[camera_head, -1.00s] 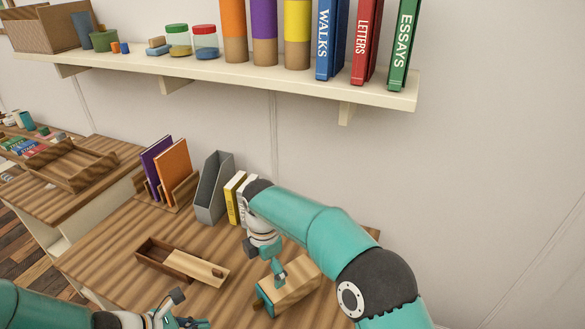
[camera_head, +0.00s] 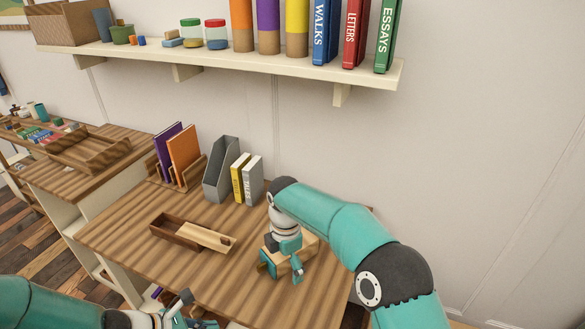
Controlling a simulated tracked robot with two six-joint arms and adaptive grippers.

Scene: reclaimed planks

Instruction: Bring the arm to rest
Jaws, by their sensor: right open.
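My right arm reaches in from the lower right. My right gripper (camera_head: 292,264) points down over a wooden block-like box (camera_head: 309,244) with teal edges, on the table's right part. The gripper is open and covers much of the box; I cannot tell whether it touches it. My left gripper (camera_head: 190,311) is at the bottom edge, in front of the table. It is partly cut off, and I cannot tell how far its fingers are apart.
On the table (camera_head: 125,225) are a dark wooden box with a pale sliding lid (camera_head: 207,237), a grey file holder (camera_head: 221,170), yellow and grey books (camera_head: 252,180) and a rack with purple and orange books (camera_head: 184,158). A loaded shelf (camera_head: 270,63) hangs above.

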